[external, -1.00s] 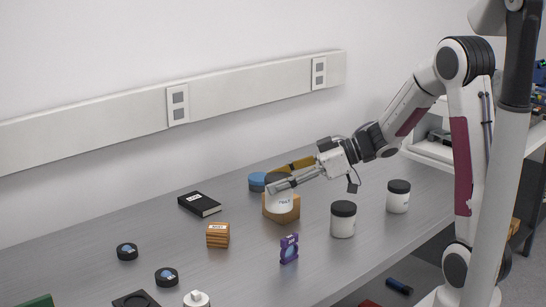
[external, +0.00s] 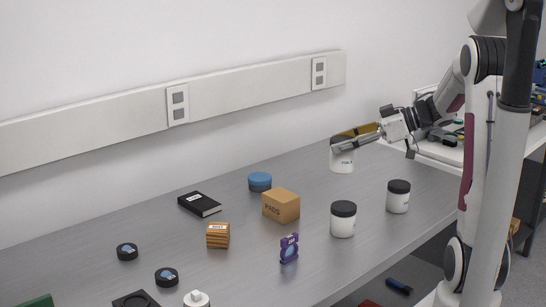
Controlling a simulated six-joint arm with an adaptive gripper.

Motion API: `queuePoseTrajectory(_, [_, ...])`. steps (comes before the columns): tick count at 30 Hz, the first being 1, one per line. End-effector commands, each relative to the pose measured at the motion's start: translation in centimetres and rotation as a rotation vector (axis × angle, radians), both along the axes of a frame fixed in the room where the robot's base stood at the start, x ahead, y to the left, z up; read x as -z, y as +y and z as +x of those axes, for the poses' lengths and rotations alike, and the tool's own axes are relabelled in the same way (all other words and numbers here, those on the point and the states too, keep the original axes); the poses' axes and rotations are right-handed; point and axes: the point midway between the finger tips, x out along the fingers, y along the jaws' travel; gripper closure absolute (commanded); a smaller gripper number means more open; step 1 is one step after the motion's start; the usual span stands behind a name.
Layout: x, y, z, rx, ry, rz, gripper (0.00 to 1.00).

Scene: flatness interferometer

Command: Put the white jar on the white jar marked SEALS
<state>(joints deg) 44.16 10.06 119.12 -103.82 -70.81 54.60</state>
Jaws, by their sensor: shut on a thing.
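My gripper (external: 340,142) is shut on a white jar (external: 342,161) with a small dark label that is too small to read surely. The jar hangs upright below the fingers, towards the back right of the table; its top is hidden by them. Two other white jars with black lids stand upright on the table: one near the front (external: 343,226) and one further right (external: 398,202). I cannot read a SEALS mark on either. My gripper is behind and above both, apart from them.
A cardboard box marked PADS (external: 281,206) stands mid-table, with a blue round container (external: 260,181) behind it. A black book (external: 199,204), an orange-brown stack (external: 217,235) and a purple holder (external: 289,248) stand nearby. The table right of the box is clear up to the jars.

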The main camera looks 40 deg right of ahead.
Motion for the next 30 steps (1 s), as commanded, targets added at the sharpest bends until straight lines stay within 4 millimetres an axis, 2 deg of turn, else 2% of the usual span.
queuePoseTrajectory(3, [-0.6,-0.4,-1.0,-0.029,-0.001,-0.002,0.79])
queuePoseTrajectory(10, [-1.0,1.2,-2.4,-0.103,0.000,0.000,0.79])
queuePoseTrajectory(22, [-1.0,1.3,-2.4,-0.100,0.000,0.000,0.79])
queuePoseTrajectory(26, [-0.4,1.3,-2.4,-0.101,0.001,0.001,0.79])
queuePoseTrajectory(30, [1.1,1.3,-2.4,-0.101,0.002,0.004,0.79])
